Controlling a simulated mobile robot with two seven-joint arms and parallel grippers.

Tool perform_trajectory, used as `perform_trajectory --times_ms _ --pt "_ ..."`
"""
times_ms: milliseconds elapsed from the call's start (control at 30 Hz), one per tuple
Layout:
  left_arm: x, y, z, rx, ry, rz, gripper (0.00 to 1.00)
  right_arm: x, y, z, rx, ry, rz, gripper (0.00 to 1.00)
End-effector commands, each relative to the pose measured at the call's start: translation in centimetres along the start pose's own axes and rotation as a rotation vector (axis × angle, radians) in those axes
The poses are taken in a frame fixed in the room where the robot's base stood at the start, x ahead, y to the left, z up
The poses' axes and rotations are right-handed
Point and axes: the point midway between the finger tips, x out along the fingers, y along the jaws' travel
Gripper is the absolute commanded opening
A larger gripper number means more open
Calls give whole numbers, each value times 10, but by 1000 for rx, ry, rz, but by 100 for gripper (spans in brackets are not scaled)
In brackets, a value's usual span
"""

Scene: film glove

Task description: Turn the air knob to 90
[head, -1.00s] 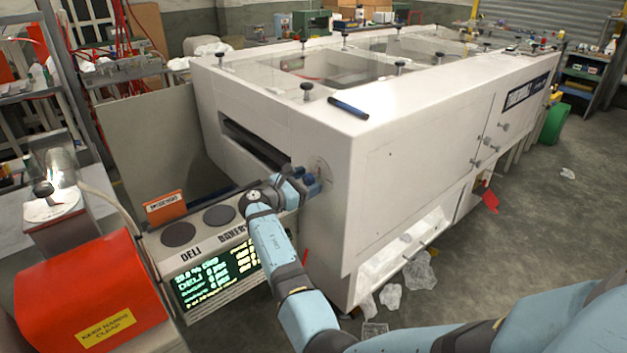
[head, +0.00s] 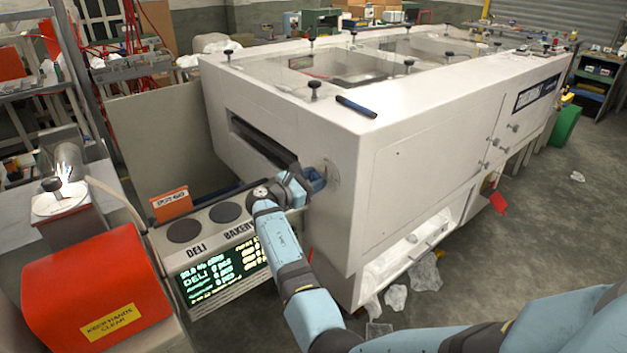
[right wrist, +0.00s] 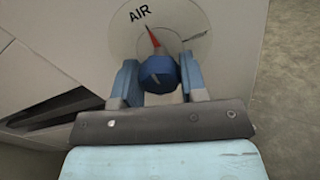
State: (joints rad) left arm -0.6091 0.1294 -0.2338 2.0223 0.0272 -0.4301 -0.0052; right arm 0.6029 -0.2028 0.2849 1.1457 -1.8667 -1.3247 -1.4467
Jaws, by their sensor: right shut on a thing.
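The air knob (right wrist: 158,72) is a dark blue round knob with a red pointer, on a pale round dial (right wrist: 185,22) marked AIR in the right wrist view. The pointer leans up and slightly left, toward the AIR lettering. My right gripper (right wrist: 160,78) is shut on the knob, one blue finger on each side of it. In the head view my right gripper (head: 312,182) is at the end face of the white machine (head: 440,150), and it hides most of the knob there. My left gripper is not in view.
A dark slot (head: 262,142) opens in the machine's end face, left of the dial. Below my right arm stands a console with a lit DELI and BAKERY display (head: 225,272). A red box (head: 95,285) marked KEEP HANDS CLEAR stands at lower left.

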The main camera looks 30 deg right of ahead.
Motion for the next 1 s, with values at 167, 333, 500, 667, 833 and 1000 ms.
perform_trajectory --times_ms 167,333,500,667,833,1000 --pt "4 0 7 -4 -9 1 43 1 0 -2 76 -2 1 16" --pt "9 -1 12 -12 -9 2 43 1 -1 -3 202 -2 1 16" --pt "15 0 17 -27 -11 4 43 1 -1 -4 360 -3 1 16" --pt "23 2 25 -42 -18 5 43 1 -1 -3 514 -3 1 16" --pt "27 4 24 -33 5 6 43 1 -1 -4 676 -2 0 16" --pt "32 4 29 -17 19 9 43 1 -1 -4 837 -2 1 16"
